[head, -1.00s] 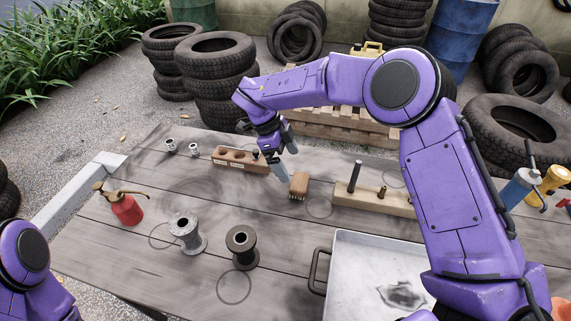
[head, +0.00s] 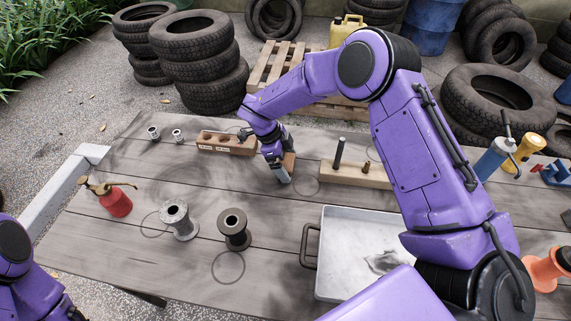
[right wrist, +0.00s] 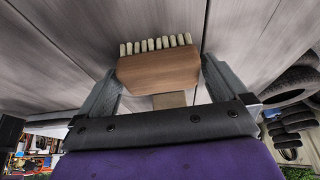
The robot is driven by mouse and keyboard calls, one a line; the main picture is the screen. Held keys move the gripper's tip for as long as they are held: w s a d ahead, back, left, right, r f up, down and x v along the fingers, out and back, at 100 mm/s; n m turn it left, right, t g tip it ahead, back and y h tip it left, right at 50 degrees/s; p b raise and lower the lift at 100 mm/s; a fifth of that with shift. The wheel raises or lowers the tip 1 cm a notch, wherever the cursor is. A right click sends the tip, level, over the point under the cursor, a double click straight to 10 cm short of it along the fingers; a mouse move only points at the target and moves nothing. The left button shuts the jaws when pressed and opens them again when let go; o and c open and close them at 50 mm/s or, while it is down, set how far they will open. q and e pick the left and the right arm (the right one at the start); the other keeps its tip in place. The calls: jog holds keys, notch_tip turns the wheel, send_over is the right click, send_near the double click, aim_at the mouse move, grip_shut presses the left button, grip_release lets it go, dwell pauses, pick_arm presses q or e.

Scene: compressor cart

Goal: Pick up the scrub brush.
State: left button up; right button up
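The scrub brush (head: 289,161) is a small brown wooden block with pale bristles, lying on the grey plank table. My right gripper (head: 281,172) is down at the brush and partly hides it in the head view. In the right wrist view the brush (right wrist: 158,68) sits between the two spread fingers (right wrist: 160,85), its row of bristles facing away from the palm. The fingers flank its ends with narrow gaps, and no firm grip shows. My left arm shows only at the lower left edge of the head view; its gripper is out of sight.
A wooden block with holes (head: 226,144) is close left of the right gripper, and a wooden base with pegs (head: 352,174) is close right. A metal tray (head: 345,282), two spools (head: 234,230) and a red sprayer (head: 116,203) stand nearer. Open planks lie left of centre.

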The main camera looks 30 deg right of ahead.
jog(key=c, duration=0.8)
jog(key=shift+o, duration=0.2)
jog(key=shift+w+r, duration=0.1)
jog(key=shift+r, duration=0.15)
notch_tip(320, 180, up, 2)
jog(key=shift+r, duration=0.2)
jog(key=s+a+r+b, duration=0.3)
jog(key=s+a+r, duration=0.5)
jog(key=a+r, duration=0.2)
jog(key=shift+s+a, duration=0.35)
jog(key=shift+a, duration=0.2)
